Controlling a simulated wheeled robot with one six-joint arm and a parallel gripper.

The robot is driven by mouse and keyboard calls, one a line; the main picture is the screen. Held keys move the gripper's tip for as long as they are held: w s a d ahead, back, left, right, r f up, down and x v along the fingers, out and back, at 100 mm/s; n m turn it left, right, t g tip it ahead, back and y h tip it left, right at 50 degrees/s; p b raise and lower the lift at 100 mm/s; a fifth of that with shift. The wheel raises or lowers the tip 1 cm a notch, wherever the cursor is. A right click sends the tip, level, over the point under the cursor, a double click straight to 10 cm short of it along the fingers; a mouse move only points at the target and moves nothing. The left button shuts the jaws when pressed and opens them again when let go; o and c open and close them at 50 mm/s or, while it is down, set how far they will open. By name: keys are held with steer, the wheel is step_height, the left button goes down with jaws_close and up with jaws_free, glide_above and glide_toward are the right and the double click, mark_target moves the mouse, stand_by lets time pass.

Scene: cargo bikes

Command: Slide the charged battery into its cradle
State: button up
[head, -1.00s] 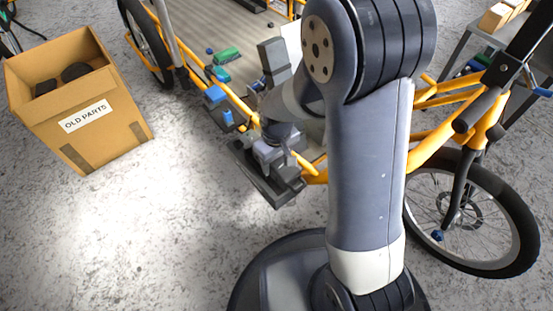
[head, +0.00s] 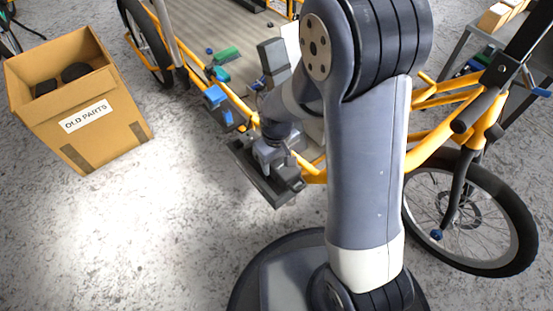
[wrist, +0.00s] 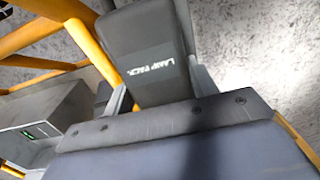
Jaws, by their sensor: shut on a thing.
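A dark grey block with white lettering that seems to read "LAMP PACK" (wrist: 150,62) sits between the two pale grey fingers of my gripper (wrist: 158,85) in the wrist view. My gripper is shut on it. In the head view my gripper (head: 271,152) is low beside the orange frame of the cargo bike, over a long dark tray-like part (head: 254,176) that may be the cradle. The small picture does not show whether the block is seated in it. My wrist partly hides the spot.
A cardboard box marked "OLD PARTS" (head: 82,100) stands on the left floor. Blue and green items (head: 226,56) lie along the bike bed's edge. A grey box with a green mark (wrist: 36,133) shows in the wrist view. The bike's wheel (head: 521,215) is at right.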

steer(key=shift+f+b, duration=0.65)
steer(key=shift+f, duration=0.35)
steer(key=shift+s+f+b, duration=0.1)
steer(key=shift+f+b, duration=0.2)
steer(key=shift+f, duration=0.1)
